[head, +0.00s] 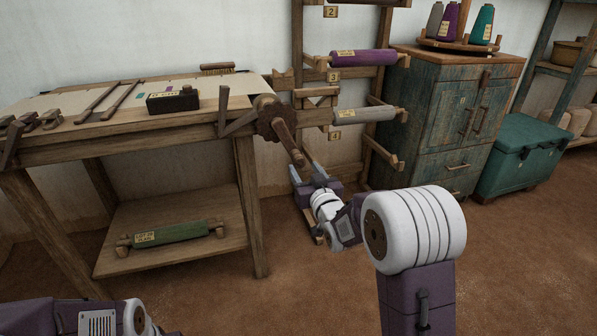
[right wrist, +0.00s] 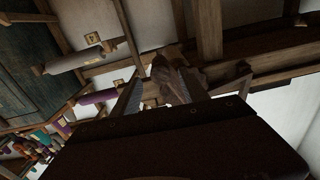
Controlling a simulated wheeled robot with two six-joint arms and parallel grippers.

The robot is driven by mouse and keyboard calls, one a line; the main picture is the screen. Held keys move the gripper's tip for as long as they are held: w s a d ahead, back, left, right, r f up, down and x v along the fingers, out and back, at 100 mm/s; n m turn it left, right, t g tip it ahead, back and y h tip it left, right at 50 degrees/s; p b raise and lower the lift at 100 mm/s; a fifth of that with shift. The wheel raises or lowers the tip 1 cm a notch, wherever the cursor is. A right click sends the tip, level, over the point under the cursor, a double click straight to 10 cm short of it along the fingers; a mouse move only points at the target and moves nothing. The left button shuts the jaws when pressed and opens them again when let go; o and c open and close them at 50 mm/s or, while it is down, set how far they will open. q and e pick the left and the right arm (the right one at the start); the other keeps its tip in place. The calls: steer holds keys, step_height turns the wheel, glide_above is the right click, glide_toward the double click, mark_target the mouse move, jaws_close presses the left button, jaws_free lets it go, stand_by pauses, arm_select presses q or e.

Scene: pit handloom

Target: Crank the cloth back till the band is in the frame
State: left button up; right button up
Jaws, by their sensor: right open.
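The pale cloth (head: 60,101) lies along the loom top (head: 130,127) and runs to a roller at its right end. Small teal and purple marks show on the cloth near a dark labelled box (head: 172,101). A wooden crank (head: 283,134) sits at the roller's end, its handle pointing down to the right. My right gripper (head: 313,172) is open just below the handle's end; contact cannot be told. In the right wrist view, dark wood of the crank (right wrist: 168,72) shows beyond the open fingers (right wrist: 152,95). My left arm enters at bottom left; its fingers are not visible.
A rack with a purple roll (head: 362,57) and a grey roll (head: 364,115) stands right of the crank. A green cabinet (head: 450,110) and teal chest (head: 522,150) stand further right. A green roll (head: 170,233) lies on the loom's lower shelf. The front floor is clear.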

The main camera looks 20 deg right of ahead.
mark_target(296, 155)
steer(key=w+b, duration=0.2)
steer(key=w, duration=0.6)
steer(key=shift+a+b, duration=0.15)
steer(key=shift+b, duration=0.2)
steer(key=shift+w+r, duration=0.1)
steer(key=shift+w, duration=0.45)
jaws_close()
